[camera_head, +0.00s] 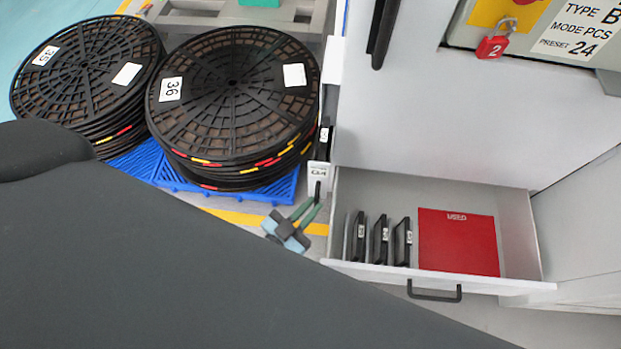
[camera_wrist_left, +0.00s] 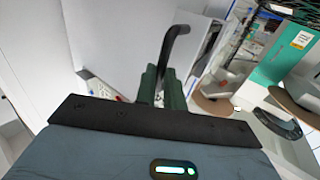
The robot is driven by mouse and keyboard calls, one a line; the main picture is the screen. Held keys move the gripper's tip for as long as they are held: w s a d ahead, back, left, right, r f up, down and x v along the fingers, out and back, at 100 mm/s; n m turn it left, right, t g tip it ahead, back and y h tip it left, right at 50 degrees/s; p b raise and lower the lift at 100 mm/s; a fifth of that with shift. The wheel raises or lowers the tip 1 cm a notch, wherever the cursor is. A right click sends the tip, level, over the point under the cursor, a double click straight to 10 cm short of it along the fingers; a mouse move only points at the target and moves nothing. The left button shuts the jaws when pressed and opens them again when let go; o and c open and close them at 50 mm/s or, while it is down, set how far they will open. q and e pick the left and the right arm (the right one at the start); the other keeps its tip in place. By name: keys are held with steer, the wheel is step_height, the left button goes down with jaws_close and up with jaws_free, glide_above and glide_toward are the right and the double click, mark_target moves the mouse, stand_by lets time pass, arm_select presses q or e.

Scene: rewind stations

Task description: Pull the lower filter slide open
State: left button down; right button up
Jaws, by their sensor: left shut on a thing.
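The lower filter slide (camera_head: 318,175) is a narrow white, labelled front on the left side of the white cabinet in the head view. It stands out from the cabinet side, and a black part shows just above it. My left gripper (camera_head: 313,204), with green fingers, is at the slide's black handle, below its label. In the left wrist view, the green fingers (camera_wrist_left: 162,76) are shut on the bent black handle (camera_wrist_left: 176,42). The fingers hide the handle's lower end. My right gripper is in neither view.
An open drawer (camera_head: 520,283) holds several black filters (camera_head: 380,240) and a red section marked USED (camera_head: 457,242). Stacked black reels (camera_head: 235,95) stand on a blue pallet (camera_head: 168,178) left of the slide. A red padlock (camera_head: 492,47) hangs at upper right.

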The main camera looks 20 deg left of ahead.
arm_select(q)
steer(key=shift+s+f, duration=0.1)
steer(key=shift+s, duration=0.15)
steer(key=c, duration=1.8)
jaws_free()
steer(key=shift+o, duration=0.2)
steer(key=shift+s, duration=0.2)
steer(key=v, duration=0.7)
steer(key=shift+s+p, duration=0.15)
steer(key=shift+p, duration=0.3)
steer(key=shift+a, duration=0.1)
